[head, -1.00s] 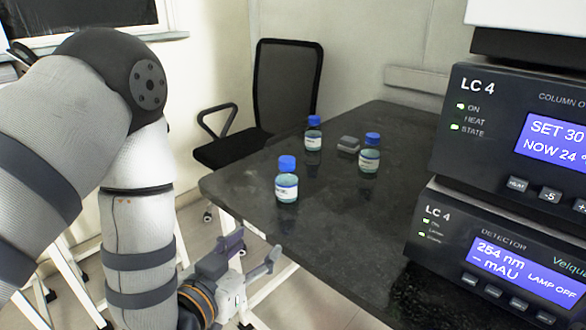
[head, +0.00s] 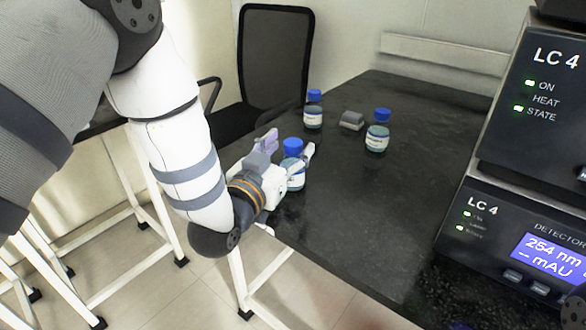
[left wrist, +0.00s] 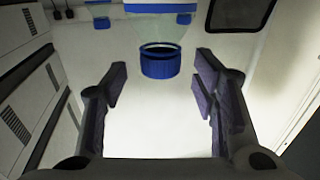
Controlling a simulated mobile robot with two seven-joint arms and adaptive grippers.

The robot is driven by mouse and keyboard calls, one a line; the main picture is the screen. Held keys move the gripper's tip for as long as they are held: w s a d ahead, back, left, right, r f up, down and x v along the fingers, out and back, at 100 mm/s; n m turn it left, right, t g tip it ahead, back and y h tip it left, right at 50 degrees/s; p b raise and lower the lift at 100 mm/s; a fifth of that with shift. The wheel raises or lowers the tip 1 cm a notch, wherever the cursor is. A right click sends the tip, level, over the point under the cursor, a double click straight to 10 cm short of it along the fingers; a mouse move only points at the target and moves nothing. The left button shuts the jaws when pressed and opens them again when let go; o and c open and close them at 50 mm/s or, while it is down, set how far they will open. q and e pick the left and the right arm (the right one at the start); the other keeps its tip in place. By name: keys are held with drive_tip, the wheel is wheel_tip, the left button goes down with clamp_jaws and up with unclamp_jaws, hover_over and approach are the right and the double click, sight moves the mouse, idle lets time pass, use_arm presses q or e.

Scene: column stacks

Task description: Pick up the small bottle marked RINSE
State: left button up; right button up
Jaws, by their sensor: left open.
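Three small bottles with blue caps and white labels stand upright on the dark bench; I cannot read which is marked RINSE. The nearest bottle (head: 293,173) is at the bench's left end, partly hidden by my left gripper (head: 287,147). The second bottle (head: 313,112) stands at the back, the third (head: 377,134) to the right. My left gripper is open, its fingers near the nearest bottle. In the left wrist view a blue cap (left wrist: 160,62) shows ahead, between the open fingers (left wrist: 160,88); contact cannot be told. My right gripper is not in view.
A small grey block (head: 351,120) lies between the back and right bottles. Stacked LC 4 instruments (head: 510,215) stand on the right of the dark bench (head: 370,225). A black chair (head: 275,60) stands behind the bench's left end. The middle of the bench is clear.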

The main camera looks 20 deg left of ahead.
use_arm(q)
drive_tip(key=shift+w+d, duration=0.15)
drive_tip(key=shift+w, duration=1.1)
clamp_jaws()
